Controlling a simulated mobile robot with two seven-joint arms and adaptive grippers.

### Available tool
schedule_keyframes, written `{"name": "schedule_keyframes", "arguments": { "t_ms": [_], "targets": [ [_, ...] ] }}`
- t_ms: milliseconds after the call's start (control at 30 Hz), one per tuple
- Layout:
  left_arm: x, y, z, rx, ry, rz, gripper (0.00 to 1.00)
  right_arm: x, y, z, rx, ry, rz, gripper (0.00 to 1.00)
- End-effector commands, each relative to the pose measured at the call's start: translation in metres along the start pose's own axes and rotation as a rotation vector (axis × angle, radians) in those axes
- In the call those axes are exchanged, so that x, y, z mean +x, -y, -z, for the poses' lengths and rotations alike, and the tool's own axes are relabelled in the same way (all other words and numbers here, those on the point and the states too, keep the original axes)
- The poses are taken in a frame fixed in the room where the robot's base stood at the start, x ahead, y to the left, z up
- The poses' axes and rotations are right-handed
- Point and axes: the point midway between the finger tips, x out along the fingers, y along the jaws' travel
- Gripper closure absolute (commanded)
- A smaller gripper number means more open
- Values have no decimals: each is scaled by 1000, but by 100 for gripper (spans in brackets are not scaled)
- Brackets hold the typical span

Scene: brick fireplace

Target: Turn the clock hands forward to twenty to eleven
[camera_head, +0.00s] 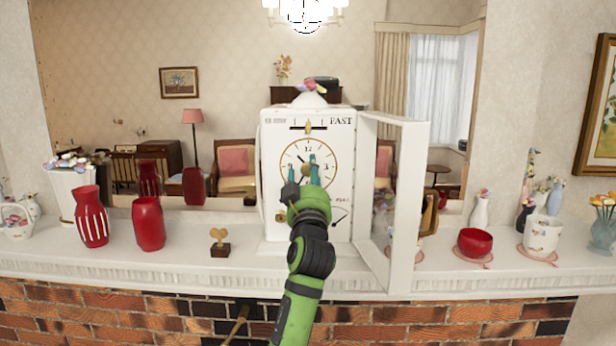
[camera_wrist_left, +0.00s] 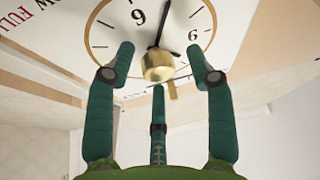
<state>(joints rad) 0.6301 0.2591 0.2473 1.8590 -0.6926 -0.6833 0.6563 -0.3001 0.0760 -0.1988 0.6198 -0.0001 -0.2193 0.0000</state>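The white clock (camera_head: 286,125) stands on the mantel with its round, gold-rimmed dial (camera_head: 290,152) facing me. Its white-framed door (camera_head: 409,200) is swung open to the right. My left gripper (camera_head: 312,160) is in front of the dial and hides its middle and lower part. In the left wrist view the gripper's teal fingers (camera_wrist_left: 162,62) are spread apart around a brass knob (camera_wrist_left: 158,64) at the dial, with gaps beside it. A black hand (camera_wrist_left: 161,25) runs from the knob toward the dial edge. The full hand positions are hidden. My right gripper is not in view.
Left of the clock are a striped red vase (camera_head: 91,217), a plain red vase (camera_head: 149,224) and a small wooden ornament (camera_head: 219,243). Right of the door are a red bowl (camera_head: 475,243) and a white pot (camera_head: 542,235). A mirror stands behind the mantel (camera_head: 180,262).

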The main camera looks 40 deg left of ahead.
Motion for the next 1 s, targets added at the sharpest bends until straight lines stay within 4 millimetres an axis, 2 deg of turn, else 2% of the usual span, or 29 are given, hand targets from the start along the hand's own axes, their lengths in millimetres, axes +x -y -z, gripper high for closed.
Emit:
{"name": "schedule_keyframes", "arguments": {
  "t_ms": [167, 267, 700, 833, 1000],
  "targets": [
    [-2, -1, -2, -1, 3, -2, 46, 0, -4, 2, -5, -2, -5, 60],
    [-11, -2, -2, -2, 4, -3, 46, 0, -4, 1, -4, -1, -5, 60],
    [-97, 0, -2, -3, 5, -1, 46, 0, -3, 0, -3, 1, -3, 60],
    [-112, 0, -2, -1, 3, -1, 46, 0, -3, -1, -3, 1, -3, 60],
    [-119, 1, -1, -1, 1, 0, 46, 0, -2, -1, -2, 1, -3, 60]
  ]
}}
